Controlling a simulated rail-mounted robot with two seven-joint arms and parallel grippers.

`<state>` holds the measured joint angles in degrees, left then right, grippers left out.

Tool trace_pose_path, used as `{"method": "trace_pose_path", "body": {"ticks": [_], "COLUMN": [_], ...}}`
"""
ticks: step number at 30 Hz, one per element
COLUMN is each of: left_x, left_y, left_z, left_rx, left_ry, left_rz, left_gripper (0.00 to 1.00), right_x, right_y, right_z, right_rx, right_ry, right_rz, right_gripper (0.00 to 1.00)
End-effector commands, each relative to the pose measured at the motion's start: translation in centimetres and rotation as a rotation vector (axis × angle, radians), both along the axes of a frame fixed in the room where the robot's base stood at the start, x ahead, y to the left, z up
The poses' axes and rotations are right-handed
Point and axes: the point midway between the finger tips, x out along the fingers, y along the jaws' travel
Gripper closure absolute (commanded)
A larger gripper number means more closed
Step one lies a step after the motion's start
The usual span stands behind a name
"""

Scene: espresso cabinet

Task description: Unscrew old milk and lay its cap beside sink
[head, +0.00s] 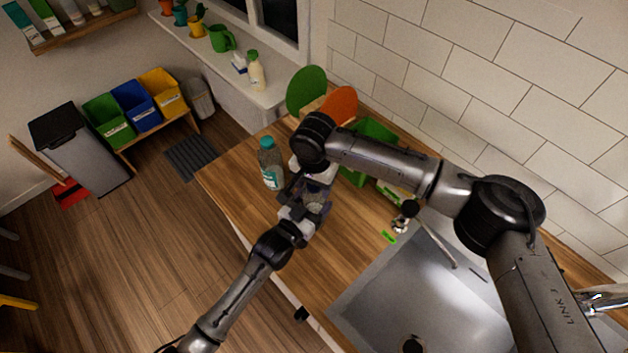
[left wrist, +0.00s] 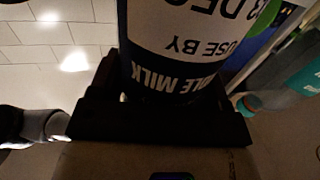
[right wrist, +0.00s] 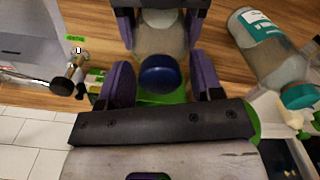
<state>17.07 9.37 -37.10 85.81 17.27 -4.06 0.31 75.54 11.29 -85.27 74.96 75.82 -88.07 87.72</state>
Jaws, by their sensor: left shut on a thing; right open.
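The milk bottle has a pale body and a dark blue cap (right wrist: 160,75), which is on the bottle. Its label, with "MILK" and "USE BY" printed on it, fills the left wrist view (left wrist: 190,45). My left gripper (head: 300,206) is shut on the bottle's body above the wooden counter. My right gripper (right wrist: 162,88) is open, with one finger on each side of the cap; I cannot tell whether they touch it. In the head view the arms mostly hide the bottle. The grey sink (head: 400,290) is at the counter's lower right.
A clear bottle with a teal cap (head: 271,165) stands close beside my left gripper. A green bin (head: 372,135) and a tap (head: 403,218) are behind my right arm. A small green label (head: 388,237) lies beside the sink. Bare counter (head: 345,240) lies between bottle and sink.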

Motion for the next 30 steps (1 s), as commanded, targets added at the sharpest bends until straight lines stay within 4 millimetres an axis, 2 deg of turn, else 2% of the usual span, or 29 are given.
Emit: {"method": "trace_pose_path", "body": {"ticks": [2,16,20,23,30], "left_x": [-0.01,0.0,0.0,0.0,0.0], "left_y": [0.01,0.01,0.01,0.01,0.01], "left_z": [-0.02,-0.03,-0.03,-0.03,-0.03], "left_rx": [0.0,0.001,0.001,0.001,0.001], "left_ry": [0.0,0.001,0.001,0.001,0.001], "left_rz": [0.0,0.0,0.0,0.0,0.0], "left_gripper": [0.96,0.96,0.96,0.96,0.96], "right_x": [0.0,-0.01,-0.03,-0.06,-0.03], "right_y": [0.01,0.0,0.01,0.03,0.0], "right_z": [0.0,0.03,0.01,-0.04,0.07], "right_rx": [0.0,0.0,0.0,0.001,0.001], "right_ry": [0.0,0.0,0.001,0.003,0.001], "right_rz": [0.0,0.0,0.033,0.163,0.635], "right_gripper": [0.43,0.88,0.89,0.89,0.89]}}
